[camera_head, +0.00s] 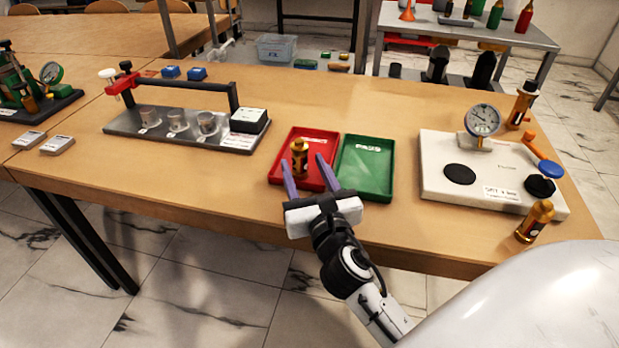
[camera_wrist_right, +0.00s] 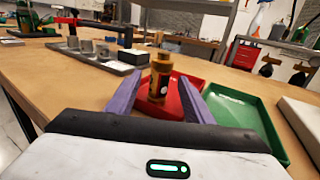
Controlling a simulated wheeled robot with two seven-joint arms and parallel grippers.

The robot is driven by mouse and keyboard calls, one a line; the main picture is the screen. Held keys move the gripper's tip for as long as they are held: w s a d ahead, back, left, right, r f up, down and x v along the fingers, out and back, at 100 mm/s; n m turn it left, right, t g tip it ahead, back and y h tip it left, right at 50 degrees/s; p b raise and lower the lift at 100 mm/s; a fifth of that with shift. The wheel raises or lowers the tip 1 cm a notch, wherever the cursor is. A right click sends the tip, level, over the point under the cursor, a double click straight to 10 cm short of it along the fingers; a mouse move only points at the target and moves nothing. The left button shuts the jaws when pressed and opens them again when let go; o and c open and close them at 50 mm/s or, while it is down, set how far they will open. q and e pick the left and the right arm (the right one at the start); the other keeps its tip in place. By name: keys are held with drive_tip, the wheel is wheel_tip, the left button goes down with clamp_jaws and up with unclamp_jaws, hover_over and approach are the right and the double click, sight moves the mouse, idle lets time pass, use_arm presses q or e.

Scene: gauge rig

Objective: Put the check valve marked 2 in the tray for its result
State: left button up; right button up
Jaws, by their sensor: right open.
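A brass check valve (camera_head: 300,158) stands upright in the red tray (camera_head: 276,174). The green tray (camera_head: 366,190), marked PASS, lies beside it and is empty. My right gripper (camera_head: 306,176) is open, with its purple fingers over the red tray on either side of the valve. The right wrist view shows the valve (camera_wrist_right: 159,80) between the fingers, apart from them. Its number cannot be read. Another brass valve (camera_head: 535,222) stands at the table's right front, and one more (camera_head: 522,106) stands behind the gauge rig. My left gripper is not in view.
The white gauge rig (camera_head: 440,185) with a dial gauge (camera_head: 482,121) stands right of the trays. A grey fixture (camera_head: 180,130) with metal cups and a black handle stands to the left. Bare table lies between fixture and trays.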

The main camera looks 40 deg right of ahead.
drive_tip(key=v, duration=0.4)
drive_tip(key=shift+r, duration=0.15)
idle(0.4)
